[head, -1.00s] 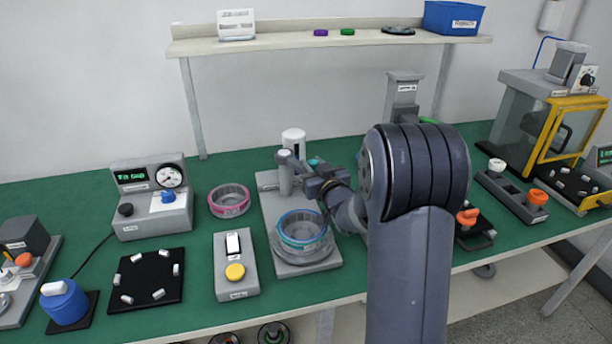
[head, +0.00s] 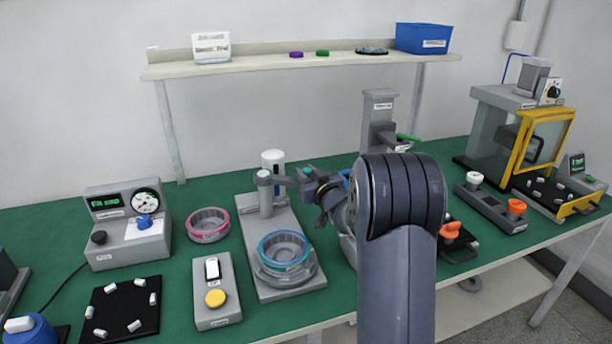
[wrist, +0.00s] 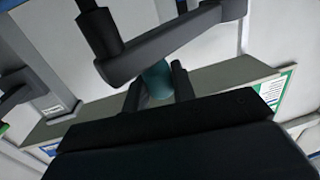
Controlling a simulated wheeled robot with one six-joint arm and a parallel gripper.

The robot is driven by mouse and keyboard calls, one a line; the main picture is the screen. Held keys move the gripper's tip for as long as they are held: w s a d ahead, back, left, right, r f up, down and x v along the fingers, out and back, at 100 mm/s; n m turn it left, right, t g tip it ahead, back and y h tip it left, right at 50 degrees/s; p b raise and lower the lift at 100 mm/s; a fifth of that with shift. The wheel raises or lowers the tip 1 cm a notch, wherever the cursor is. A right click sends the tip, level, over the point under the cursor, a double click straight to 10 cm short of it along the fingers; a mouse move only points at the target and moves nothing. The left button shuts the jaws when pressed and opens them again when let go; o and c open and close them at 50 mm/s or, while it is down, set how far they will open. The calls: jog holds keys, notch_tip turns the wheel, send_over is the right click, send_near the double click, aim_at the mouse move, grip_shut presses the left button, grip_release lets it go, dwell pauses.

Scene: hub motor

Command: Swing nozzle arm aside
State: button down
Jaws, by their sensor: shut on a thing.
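The grey nozzle arm (head: 284,181) reaches rightward from its post (head: 265,196) on a grey base plate (head: 248,232), behind the dish with the blue ring (head: 284,246). My gripper (head: 309,176) is at the arm's free end, behind and right of the dish. In the wrist view, the nozzle arm (wrist: 160,45) crosses as a dark bar. A teal knob (wrist: 157,82) under it sits between the two fingers of my gripper (wrist: 158,88), which is shut on it. My arm hides part of the bench to the right.
A white-topped cylinder (head: 273,164) stands behind the post. A dish with a pink ring (head: 208,224) is left of the base plate, and a box with a yellow button (head: 213,296) in front. A grey column fixture (head: 378,123) stands behind my arm. The shelf (head: 300,65) is above.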

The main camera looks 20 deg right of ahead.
jog(key=shift+d+r, duration=0.15)
jog(key=c, duration=1.2)
grip_release()
jog(key=shift+w, duration=0.1)
jog(key=s+d+b, duration=0.1)
jog(key=s, duration=0.9)
jog(key=shift+s+d, duration=0.15)
jog(key=shift+s, duration=0.2)
jog(key=shift+w, duration=0.1)
jog(key=w, duration=0.3)
jog(key=w+a, duration=0.1)
jog(key=w, duration=0.3)
jog(key=w+p, duration=0.1)
jog(key=w, duration=0.2)
jog(key=shift+w+a, duration=0.2)
jog(key=shift+w, duration=0.05)
jog(key=shift+s, duration=0.2)
